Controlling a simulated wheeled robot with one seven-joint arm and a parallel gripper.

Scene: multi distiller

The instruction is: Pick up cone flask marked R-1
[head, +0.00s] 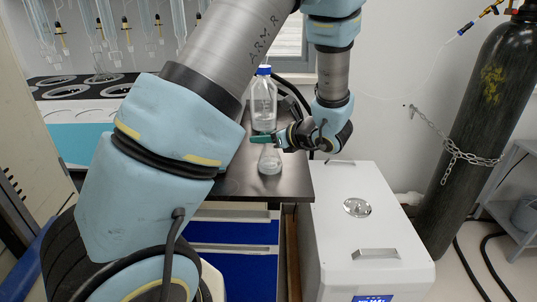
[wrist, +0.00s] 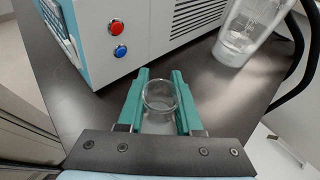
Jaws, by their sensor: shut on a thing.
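A clear cone flask (head: 270,161) stands upright on the dark tabletop (head: 294,180) in the head view, its neck at my gripper. In the wrist view the flask's round glass rim (wrist: 159,96) sits between the two green fingers. My gripper (head: 262,140) is shut on the flask, and its green fingers (wrist: 159,92) press on both sides of the neck. I cannot read any mark on the flask in either view. In the head view the flask's base appears at the tabletop, and I cannot tell whether it touches it.
A clear bottle with a blue cap (head: 264,104) stands just behind the flask; it also shows at upper right in the wrist view (wrist: 246,32). A white machine with red and blue buttons (wrist: 118,40) is close ahead. A white box (head: 360,235) stands right of the table.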

